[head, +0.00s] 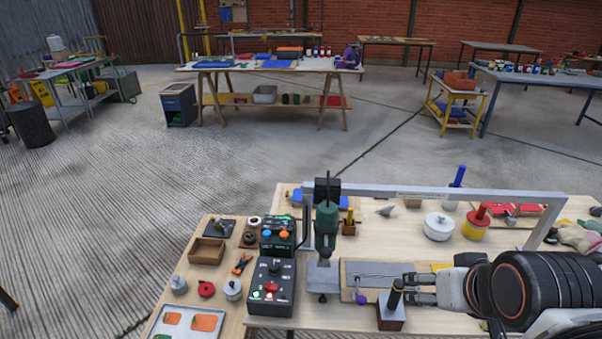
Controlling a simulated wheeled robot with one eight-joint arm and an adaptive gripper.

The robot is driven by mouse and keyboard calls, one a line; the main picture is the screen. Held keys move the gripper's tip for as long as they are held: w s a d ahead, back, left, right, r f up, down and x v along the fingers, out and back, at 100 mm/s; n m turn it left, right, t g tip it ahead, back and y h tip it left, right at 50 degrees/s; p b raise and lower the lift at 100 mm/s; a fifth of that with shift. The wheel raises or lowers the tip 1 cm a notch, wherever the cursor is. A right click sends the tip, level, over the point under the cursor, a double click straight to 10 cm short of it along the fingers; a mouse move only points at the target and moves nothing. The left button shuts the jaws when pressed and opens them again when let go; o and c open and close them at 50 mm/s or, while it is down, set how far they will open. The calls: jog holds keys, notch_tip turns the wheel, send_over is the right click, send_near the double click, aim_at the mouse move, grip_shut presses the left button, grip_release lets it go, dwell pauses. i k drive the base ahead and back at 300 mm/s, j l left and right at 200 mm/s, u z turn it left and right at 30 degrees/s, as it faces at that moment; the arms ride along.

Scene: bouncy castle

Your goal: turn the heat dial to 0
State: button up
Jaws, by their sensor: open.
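Two dark control boxes stand at the left part of the near workbench. The rear control box (278,236) has blue and orange round knobs or buttons on top and small lettering on its front, too small to read surely.
A grey metal frame (430,192) spans the bench, with a green press head (326,222) just right of the boxes. A grey plate (375,275) with a thin rod lies between gripper and boxes. Small pots, a wooden tray (207,251) and pliers (242,264) lie left.

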aim_at(273, 268)
jog(key=j+u, duration=0.15)
jog(key=j, duration=0.35)
jog(key=i+j+u, duration=0.2)
jog(key=j, duration=0.3)
jog(key=j+u, duration=0.15)
jog(key=j, duration=0.35)
jog(key=k+j+u, duration=0.1)
jog(key=j, duration=0.15)
jog(key=k+j+u, duration=0.1)
jog(key=j, duration=0.15)
jog(key=i+l+z, duration=0.15)
jog(key=i+l, duration=0.1)
jog(key=l, duration=0.1)
